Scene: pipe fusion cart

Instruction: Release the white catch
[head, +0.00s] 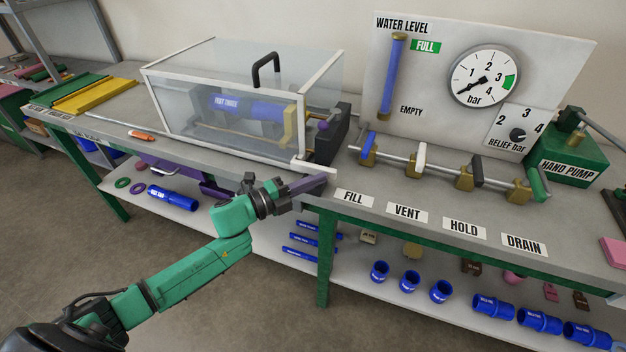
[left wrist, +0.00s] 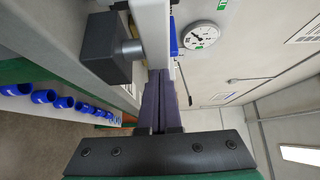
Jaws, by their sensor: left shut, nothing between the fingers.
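The clear cover with a white frame (head: 172,72) stands closed over a blue test piece (head: 245,107) on the bench. A white bar (head: 322,170) runs along the cover's lower right corner near the bench's front edge, and white framing (left wrist: 152,30) fills the top middle of the left wrist view. My left gripper (head: 316,184) is shut and empty, its purple fingers at the front edge just below that corner. In the left wrist view its fingertips (left wrist: 160,74) point at the white framing; contact is unclear. My right gripper is out of view.
A dark block on a grey stem (left wrist: 108,48) is close beside the fingers in the left wrist view. Valves with a white lever (head: 421,158) stand to the right, before the gauge panel (head: 430,75). Blue fittings (head: 380,271) stand on the lower shelf.

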